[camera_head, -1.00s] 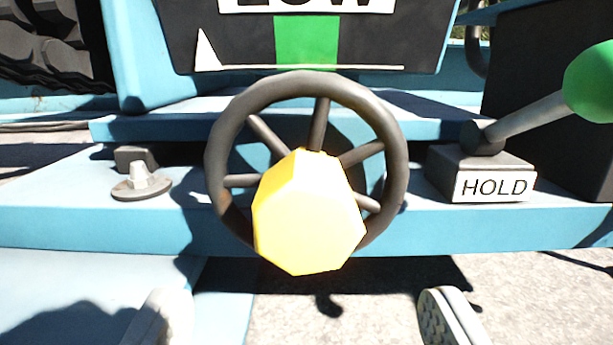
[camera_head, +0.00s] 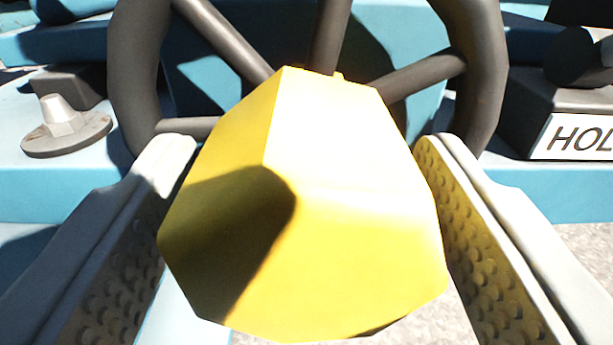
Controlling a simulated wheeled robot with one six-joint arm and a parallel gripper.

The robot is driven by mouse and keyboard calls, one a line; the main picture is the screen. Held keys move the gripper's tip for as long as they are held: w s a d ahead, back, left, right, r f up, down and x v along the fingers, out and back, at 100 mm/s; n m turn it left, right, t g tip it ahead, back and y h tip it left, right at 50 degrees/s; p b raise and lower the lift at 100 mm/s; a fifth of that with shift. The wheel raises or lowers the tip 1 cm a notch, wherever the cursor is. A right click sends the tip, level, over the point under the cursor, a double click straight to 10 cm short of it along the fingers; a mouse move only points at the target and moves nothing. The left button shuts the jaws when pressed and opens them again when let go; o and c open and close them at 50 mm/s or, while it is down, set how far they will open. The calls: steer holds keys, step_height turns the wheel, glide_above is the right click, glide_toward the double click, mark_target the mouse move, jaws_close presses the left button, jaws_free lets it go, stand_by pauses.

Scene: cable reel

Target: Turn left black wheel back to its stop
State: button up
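The black wheel (camera_head: 487,75) fills the upper middle of the view, with its dark spokes (camera_head: 222,38) running to the centre. A large faceted yellow knob (camera_head: 330,220) stands out from the wheel towards me and hides its hub and lower rim. My gripper (camera_head: 305,165) is open, with one finger on each side of the yellow knob. The studded inner pads face the knob. The right pad looks very near the knob's side; I cannot tell whether it touches. A gap shows beside the left pad.
A grey block with a HOLD label (camera_head: 575,125) stands at the right on the blue frame (camera_head: 60,190). A round grey fitting with a blunt peg (camera_head: 65,128) sits at the left. Pale ground shows at the lower right.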

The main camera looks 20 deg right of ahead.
steer(key=c, duration=1.1)
steer(key=shift+n, duration=1.5)
steer(key=o, duration=1.3)
steer(key=shift+o, duration=0.2)
steer(key=v, duration=1.7)
steer(key=shift+s, duration=0.25)
